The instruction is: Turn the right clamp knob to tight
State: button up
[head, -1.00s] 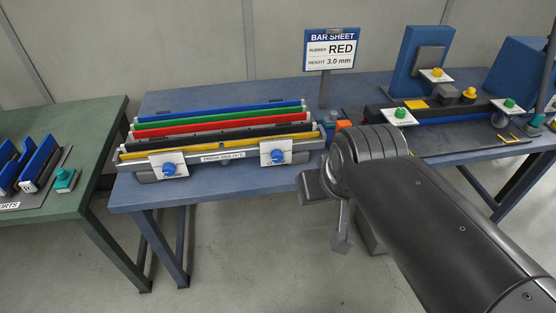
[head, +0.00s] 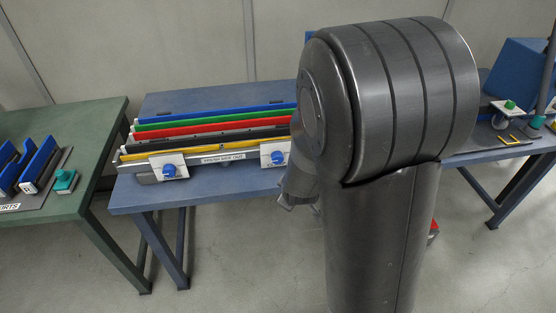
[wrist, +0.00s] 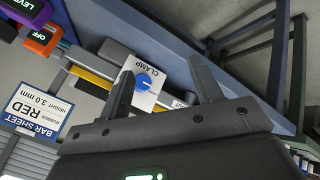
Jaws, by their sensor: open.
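The right clamp knob (head: 277,157) is blue on a white plate at the front right of the bar fixture (head: 215,160), partly beside my arm in the head view. In the wrist view the blue knob (wrist: 143,81) sits on a white plate marked CLAMP (wrist: 135,66). My gripper (wrist: 161,65) is open and empty. In the wrist view the knob appears between its two fingers, with no visible contact. A second blue knob (head: 169,170) is at the fixture's left. The knob's setting is too small to read.
Coloured bars (head: 210,122) lie behind the knobs. A green table (head: 95,125) stands left. My arm hides much of the bench's right.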

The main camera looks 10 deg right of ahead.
aim_at(278, 159)
notch_tip(278, 159, down, 7)
jog(key=w+d+n+t+h, duration=0.2)
jog(key=w+d+n+h, duration=0.1)
jog(key=n, duration=0.3)
jog(key=w+a+r+n+t+y, duration=0.1)
jog(key=w+n+t, duration=0.1)
jog(key=w+n, duration=0.2)
jog(key=w+a+r+n+t+y, duration=0.1)
jog(key=w+n+t, duration=0.2)
jog(key=n, duration=0.5)
jog(key=w+a+r+n+t+y, duration=0.1)
jog(key=w+a+n+t, duration=0.1)
jog(key=w+n, duration=0.3)
jog(key=shift+w+r+n+t+y, duration=0.15)
jog(key=shift+r+n+t+y, duration=0.25)
jog(key=shift+n+t, duration=0.2)
jog(key=c, duration=1)
